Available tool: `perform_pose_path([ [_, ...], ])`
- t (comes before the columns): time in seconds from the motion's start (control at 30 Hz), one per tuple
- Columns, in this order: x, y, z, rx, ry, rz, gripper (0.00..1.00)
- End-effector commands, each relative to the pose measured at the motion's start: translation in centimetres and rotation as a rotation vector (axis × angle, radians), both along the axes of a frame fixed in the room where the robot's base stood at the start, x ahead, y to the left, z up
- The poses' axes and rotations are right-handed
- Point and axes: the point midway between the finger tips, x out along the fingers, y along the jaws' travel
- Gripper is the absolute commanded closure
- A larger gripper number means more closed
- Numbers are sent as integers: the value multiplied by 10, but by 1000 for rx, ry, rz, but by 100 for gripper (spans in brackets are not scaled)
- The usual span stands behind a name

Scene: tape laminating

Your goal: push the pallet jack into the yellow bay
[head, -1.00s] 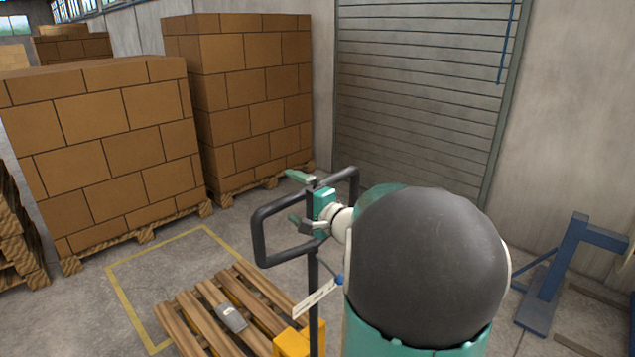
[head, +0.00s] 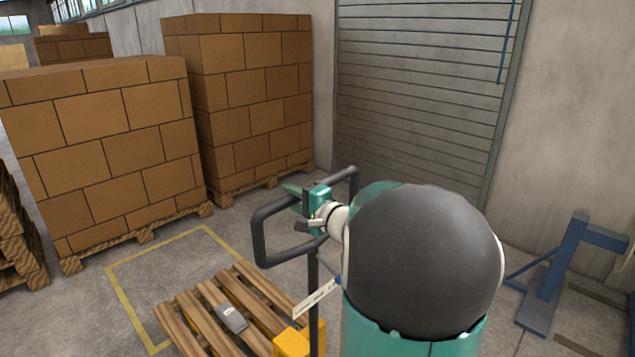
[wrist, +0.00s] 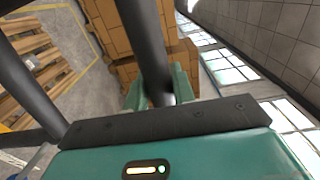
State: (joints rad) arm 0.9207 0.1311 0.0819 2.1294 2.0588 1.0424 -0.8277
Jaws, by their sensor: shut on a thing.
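The pallet jack shows its yellow body (head: 291,343) at the bottom middle of the head view, with a black post and looped handle (head: 262,238) rising from it. A wooden pallet (head: 245,292) sits in front of the yellow body; the forks are hidden. The yellow bay (head: 122,295) is a painted outline on the floor, its near part hidden by the pallet. My gripper (head: 300,200) is shut on the handle's black bar. In the wrist view its green fingers (wrist: 157,91) lie on both sides of the handle bar (wrist: 142,35).
A grey device (head: 231,318) lies on the pallet. Box stacks on pallets (head: 110,150) and (head: 245,100) stand beyond the bay. A shutter door (head: 420,100) is behind, and a blue stand (head: 555,275) is at right. Bare floor lies inside the outline.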

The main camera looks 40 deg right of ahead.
Motion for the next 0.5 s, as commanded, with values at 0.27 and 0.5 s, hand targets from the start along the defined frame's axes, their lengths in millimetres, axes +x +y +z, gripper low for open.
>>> perform_pose_path([
  [0.27,0,0,0,0,0,0,95],
  [0.5,11,1,0,-1,0,2,95],
])
